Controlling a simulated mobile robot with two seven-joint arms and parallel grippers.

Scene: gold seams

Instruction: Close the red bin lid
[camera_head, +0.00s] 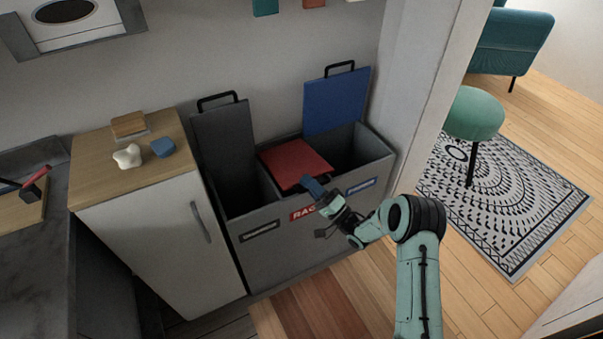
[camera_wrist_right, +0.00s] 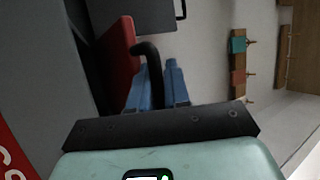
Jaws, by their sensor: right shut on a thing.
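The red bin lid (camera_head: 295,162) lies low and nearly flat over the middle compartment of the grey bin unit (camera_head: 285,245). I cannot tell whether its front edge touches the rim. In the right wrist view the red lid (camera_wrist_right: 118,62) stands to the left of a black curved handle (camera_wrist_right: 152,62). My right gripper (camera_head: 312,186) is at the lid's front edge, with its blue fingers (camera_wrist_right: 160,82) shut on the handle. In the head view the gripper hides the handle. My left gripper is not in view.
The dark grey lid (camera_head: 223,150) on the left and the blue lid (camera_head: 337,100) on the right stand open against the wall. A white cabinet (camera_head: 160,230) with small items on top stands left of the bins. A doorway post (camera_head: 420,90) is at the right.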

